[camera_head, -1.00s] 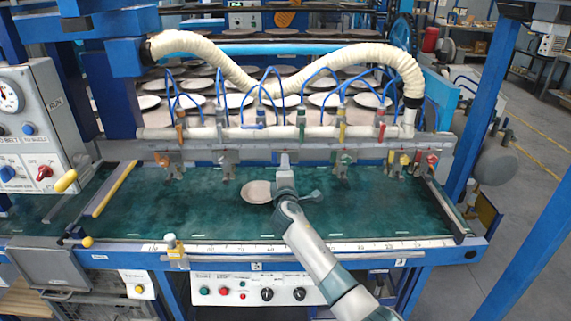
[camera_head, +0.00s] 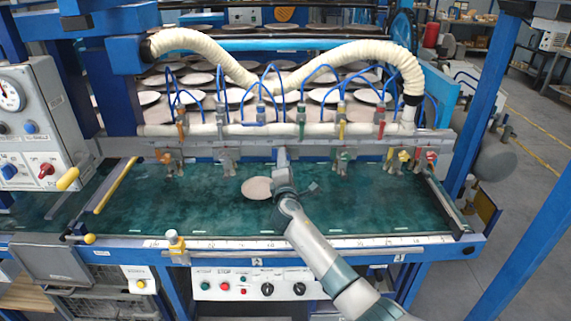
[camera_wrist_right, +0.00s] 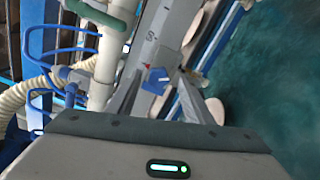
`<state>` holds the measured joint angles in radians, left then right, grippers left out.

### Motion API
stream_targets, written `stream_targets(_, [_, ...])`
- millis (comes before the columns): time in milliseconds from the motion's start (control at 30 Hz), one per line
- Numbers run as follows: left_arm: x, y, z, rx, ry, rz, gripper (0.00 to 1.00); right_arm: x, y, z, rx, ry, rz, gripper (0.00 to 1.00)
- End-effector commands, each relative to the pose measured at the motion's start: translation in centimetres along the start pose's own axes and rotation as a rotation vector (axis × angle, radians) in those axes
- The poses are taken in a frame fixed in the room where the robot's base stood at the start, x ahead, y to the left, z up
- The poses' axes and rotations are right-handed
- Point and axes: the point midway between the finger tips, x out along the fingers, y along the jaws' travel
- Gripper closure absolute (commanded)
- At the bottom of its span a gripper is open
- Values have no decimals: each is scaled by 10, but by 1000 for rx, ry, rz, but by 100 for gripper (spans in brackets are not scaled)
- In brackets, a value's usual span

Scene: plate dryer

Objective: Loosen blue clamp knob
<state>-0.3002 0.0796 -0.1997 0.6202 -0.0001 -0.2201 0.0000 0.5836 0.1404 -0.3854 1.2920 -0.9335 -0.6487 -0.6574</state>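The blue clamp knob (camera_wrist_right: 156,80) shows in the right wrist view beside the grey rail, between the two fingers of my right gripper (camera_wrist_right: 160,97). The fingers stand apart, with visible space around the knob; I cannot tell whether either one touches it. In the head view my right gripper (camera_head: 281,158) reaches forward over the green belt to the middle of the clamp row, and it hides the knob there. My left gripper is not in view.
A pale plate (camera_head: 257,188) lies on the green belt (camera_head: 380,210), left of my right wrist. Several coloured clamps line the grey rail (camera_head: 350,151) on both sides. Blue hoses and a cream corrugated hose (camera_head: 200,43) rise behind it. A control panel (camera_head: 35,125) stands at the left.

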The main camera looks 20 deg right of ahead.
Motion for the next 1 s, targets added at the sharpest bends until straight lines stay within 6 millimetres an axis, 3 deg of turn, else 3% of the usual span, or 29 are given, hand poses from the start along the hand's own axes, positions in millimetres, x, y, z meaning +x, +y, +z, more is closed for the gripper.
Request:
stream_targets(367, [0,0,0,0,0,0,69,-1,1,0,2,-1,2,54])
stream_targets(567, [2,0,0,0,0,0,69,-11,1,0,3,-1,3,54])
stream_targets(1000, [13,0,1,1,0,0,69,-72,-1,-1,3,1,3,54])
